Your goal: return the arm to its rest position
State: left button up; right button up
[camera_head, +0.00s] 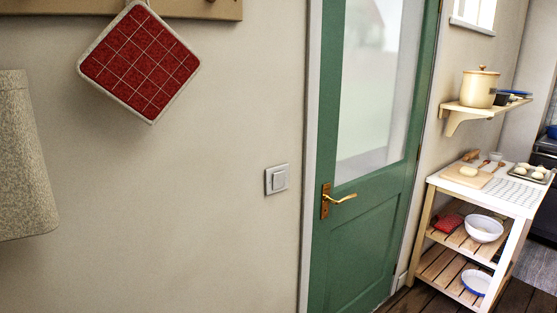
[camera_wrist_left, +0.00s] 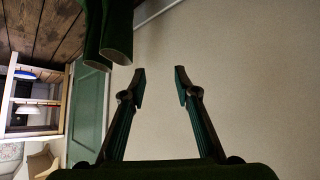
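My left gripper (camera_wrist_left: 159,88) shows in the left wrist view with its two fingers apart and nothing between them. The plain wall (camera_wrist_left: 240,60) lies behind the fingers, and I see no contact with it. Neither of my grippers shows in the head view, and my right gripper is in neither view. The head view faces a wall with a light switch (camera_head: 277,180) beside a green door (camera_head: 360,240), which is shut and has a brass handle (camera_head: 338,199).
A red checked pot holder (camera_head: 140,62) hangs from a wooden rail (camera_head: 200,8). A grey cloth (camera_head: 24,160) hangs at the left. A kitchen trolley (camera_head: 515,197) with a bowl (camera_head: 484,229) stands right of the door, below a shelf (camera_head: 486,109) with a cream pot (camera_head: 480,89).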

pick_arm(q)
jog(key=s+d+f+m+g, duration=0.1)
jog(key=s+f, duration=0.3)
jog(key=s, duration=0.6)
jog(key=s+d+f+g, duration=0.1)
jog(key=s+f+g, duration=0.3)
jog(key=s, duration=0.7)
jog(key=s+d+f+m+g, duration=0.1)
jog(key=s+f+g, duration=0.2)
jog(key=s, duration=0.7)
jog(key=shift+s+f+m+y, duration=0.3)
jog(key=shift+f, duration=0.45)
jog(key=shift+w, duration=0.1)
